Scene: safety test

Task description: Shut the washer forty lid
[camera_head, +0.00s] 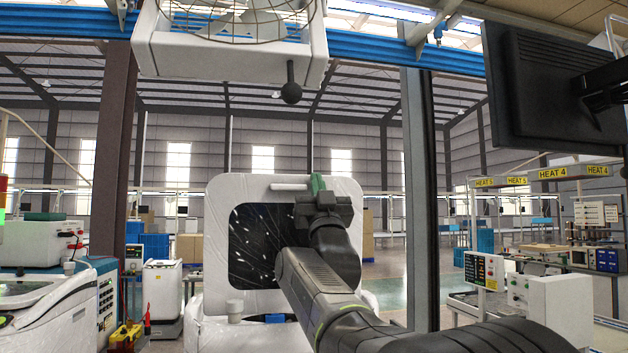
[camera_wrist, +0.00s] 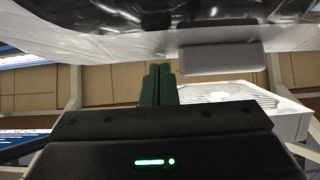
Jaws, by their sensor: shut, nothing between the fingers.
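A white lid (camera_head: 222,215) with a dark window stands raised, nearly upright, on a white washer (camera_head: 215,335) in the middle of the head view. No number is readable on it. A pale handle (camera_head: 265,184) sits near its top edge. My gripper (camera_head: 318,184) is at the lid's top edge, right of this handle, with its green fingers shut and empty. In the wrist view the fingers (camera_wrist: 158,84) are together. The lid (camera_wrist: 90,50) fills the top there and its grey handle (camera_wrist: 222,57) is just right of the fingers. Contact cannot be told.
A white machine (camera_head: 55,295) stands at left beside a yellow tool case (camera_head: 125,336). A white fan unit (camera_head: 230,50) and a dark monitor (camera_head: 550,85) hang overhead. A dark post (camera_head: 420,200) stands right of the lid. Benches with equipment (camera_head: 550,290) are at right.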

